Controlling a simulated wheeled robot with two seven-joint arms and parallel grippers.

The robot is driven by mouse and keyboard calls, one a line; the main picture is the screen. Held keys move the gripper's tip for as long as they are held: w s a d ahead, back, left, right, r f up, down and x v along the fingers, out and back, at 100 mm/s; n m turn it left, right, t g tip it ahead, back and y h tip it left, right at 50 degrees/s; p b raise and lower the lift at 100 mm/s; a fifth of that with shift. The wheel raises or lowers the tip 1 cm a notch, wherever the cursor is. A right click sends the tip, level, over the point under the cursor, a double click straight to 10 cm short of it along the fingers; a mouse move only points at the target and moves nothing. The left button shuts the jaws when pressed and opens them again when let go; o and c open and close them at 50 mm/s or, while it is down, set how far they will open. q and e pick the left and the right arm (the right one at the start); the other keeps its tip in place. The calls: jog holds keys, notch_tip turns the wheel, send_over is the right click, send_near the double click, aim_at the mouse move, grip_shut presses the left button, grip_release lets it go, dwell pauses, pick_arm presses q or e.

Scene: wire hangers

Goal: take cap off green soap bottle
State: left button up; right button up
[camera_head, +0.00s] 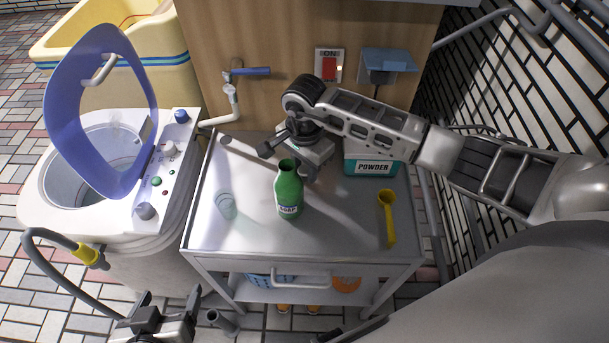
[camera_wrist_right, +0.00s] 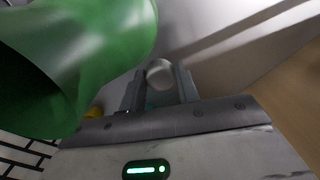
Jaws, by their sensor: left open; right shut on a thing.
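The green soap bottle (camera_head: 289,192) stands upright on the metal cart, its white label facing front. Its neck looks bare, with a dark opening on top. My right gripper (camera_head: 272,146) is just behind and left of the neck, apart from it. In the right wrist view my right gripper (camera_wrist_right: 160,88) is shut on a small pale round cap (camera_wrist_right: 159,73). The bottle (camera_wrist_right: 85,55) fills the upper left there. In the head view the cap is hard to make out. My left gripper (camera_head: 160,322) is open and empty at the bottom left, below the cart.
On the metal cart (camera_head: 335,238) are a clear cup (camera_head: 226,205), a powder box (camera_head: 373,168) and a yellow scoop (camera_head: 387,215). A washing machine (camera_head: 125,225) with its blue lid raised stands left. A tap (camera_head: 233,95) is behind. The cart's front middle is clear.

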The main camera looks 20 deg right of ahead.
aim_at(305, 170)
jog(key=shift+f, duration=1.8)
jog(key=shift+f, duration=0.1)
jog(key=shift+f+b, duration=0.15)
jog(key=shift+b, duration=0.15)
jog(key=o, duration=1.1)
notch_tip(305, 170, up, 12)
jog(key=shift+f+p, duration=0.1)
jog(key=shift+p, duration=0.2)
jog(key=shift+s+r, duration=0.1)
jog(key=shift+r, duration=0.3)
